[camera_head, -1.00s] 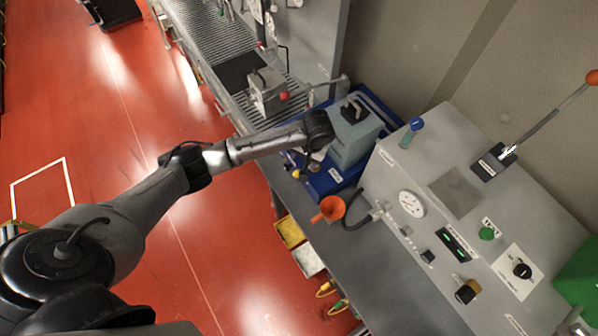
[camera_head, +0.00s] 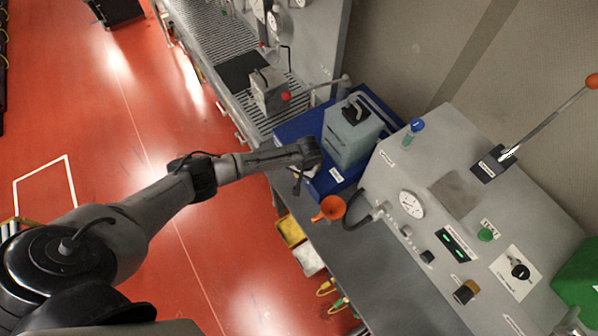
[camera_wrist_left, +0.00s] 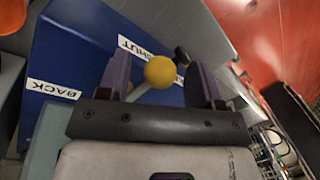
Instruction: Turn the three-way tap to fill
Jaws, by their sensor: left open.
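The three-way tap shows in the left wrist view as a pale lever with a yellow ball knob (camera_wrist_left: 160,71), over a blue surface (camera_wrist_left: 75,60). White labels reading BACK (camera_wrist_left: 53,90) and SHUT (camera_wrist_left: 132,47) lie beside it; no FILL label is readable. My left gripper (camera_wrist_left: 162,88) is open, with its two fingers on either side of the yellow knob; I cannot tell whether either touches it. In the head view my left gripper (camera_head: 301,180) is over the near left part of the blue tray (camera_head: 290,130), and the knob is hidden there. My right gripper is not in view.
A grey-green container with a black handle (camera_head: 350,135) stands on the tray, right of my gripper. An orange funnel (camera_head: 330,208) is close in front. The grey control console (camera_head: 440,175) stands to the right. Open red floor (camera_head: 120,160) lies left.

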